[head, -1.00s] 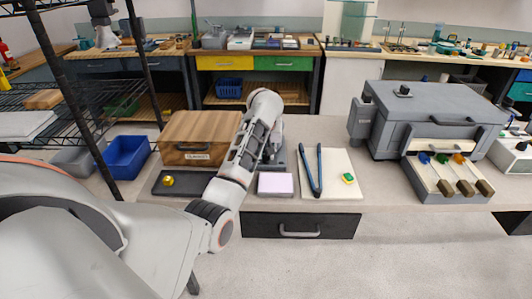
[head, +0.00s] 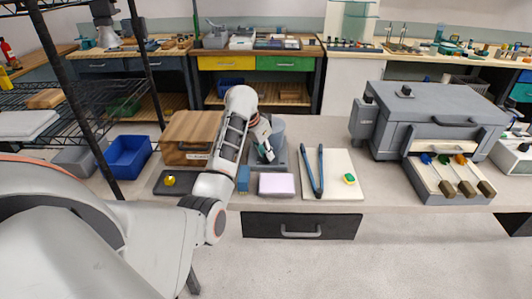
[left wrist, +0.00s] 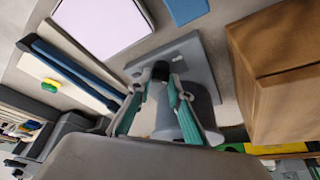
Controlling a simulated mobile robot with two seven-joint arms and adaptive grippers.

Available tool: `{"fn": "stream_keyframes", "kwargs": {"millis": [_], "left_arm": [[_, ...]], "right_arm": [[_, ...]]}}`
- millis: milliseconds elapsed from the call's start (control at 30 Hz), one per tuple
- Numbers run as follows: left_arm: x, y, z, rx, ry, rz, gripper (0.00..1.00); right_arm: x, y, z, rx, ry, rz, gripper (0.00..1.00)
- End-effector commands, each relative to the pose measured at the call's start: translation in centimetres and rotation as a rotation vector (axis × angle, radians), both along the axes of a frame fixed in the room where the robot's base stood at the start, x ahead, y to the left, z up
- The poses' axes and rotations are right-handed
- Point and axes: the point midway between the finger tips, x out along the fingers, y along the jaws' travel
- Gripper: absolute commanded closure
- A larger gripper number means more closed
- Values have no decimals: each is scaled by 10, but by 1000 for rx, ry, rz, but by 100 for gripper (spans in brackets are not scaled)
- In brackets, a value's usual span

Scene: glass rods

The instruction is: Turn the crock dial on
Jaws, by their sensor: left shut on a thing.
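The crock (head: 279,128) is a grey cylinder on a flat grey base near the middle of the bench, partly hidden by my left arm. In the left wrist view its base plate (left wrist: 197,60) lies beyond the fingers. The dial (left wrist: 159,72) is a small dark knob at the base, between my fingertips. My left gripper (head: 268,156) points down at the front of the crock. In the left wrist view its green-padded fingers (left wrist: 159,78) are closed around the dial. The dial's setting cannot be read. My right gripper is not in view.
A blue block (head: 243,178) and a pale lilac pad (head: 277,185) lie in front of the crock. A wooden box (head: 187,136) stands left. Blue tongs (head: 313,176) lie on a white board (head: 345,188) at right, with a grey furnace (head: 434,118) beyond.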

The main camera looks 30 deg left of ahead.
Motion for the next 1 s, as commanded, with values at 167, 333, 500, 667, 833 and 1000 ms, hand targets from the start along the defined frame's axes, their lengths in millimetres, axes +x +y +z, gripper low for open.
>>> {"fn": "stream_keyframes", "kwargs": {"millis": [167, 333, 500, 667, 833, 1000], "left_arm": [[1, 4, 1, 0, 0, -165, 100], [2, 5, 1, 1, 1, -328, 100], [3, 6, 1, 1, 0, -482, 100], [3, 7, 1, 1, 1, -612, 100], [4, 7, 1, 1, 0, -720, 100], [5, 8, 1, 1, 1, -792, 100]], "right_arm": [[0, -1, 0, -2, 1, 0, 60], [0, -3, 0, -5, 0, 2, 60], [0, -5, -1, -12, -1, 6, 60], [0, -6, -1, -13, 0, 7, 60], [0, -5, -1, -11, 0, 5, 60], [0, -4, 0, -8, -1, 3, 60]]}}
